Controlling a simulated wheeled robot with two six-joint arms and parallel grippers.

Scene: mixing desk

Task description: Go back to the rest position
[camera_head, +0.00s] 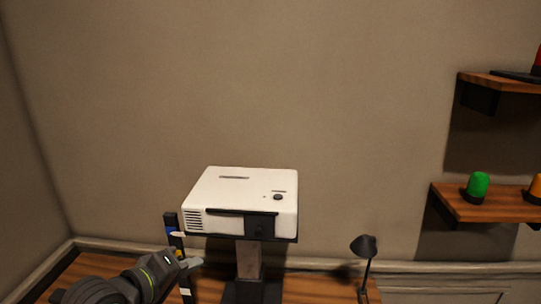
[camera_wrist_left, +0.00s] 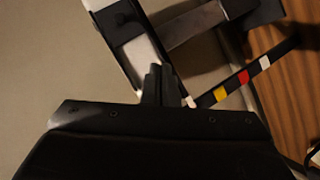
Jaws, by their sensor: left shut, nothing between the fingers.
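My left gripper (camera_head: 190,263) comes in from the lower left in the head view, at the left of a white box-shaped device (camera_head: 240,196) on a stand and beside a dark upright strip with coloured marks (camera_head: 172,229). In the left wrist view its fingers (camera_wrist_left: 158,84) are together, with nothing visible between them. The strip with white, red and yellow marks (camera_wrist_left: 243,77) runs close by the fingertips; I cannot tell whether they touch. My right gripper is not in view.
The device's stand (camera_head: 249,262) rises from a wooden desk (camera_head: 318,288). A small black lamp (camera_head: 365,248) stands at the right. Wooden shelves (camera_head: 478,208) on the right wall hold a green light (camera_head: 479,183) and an orange light (camera_head: 536,187). The wall above the device is clear.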

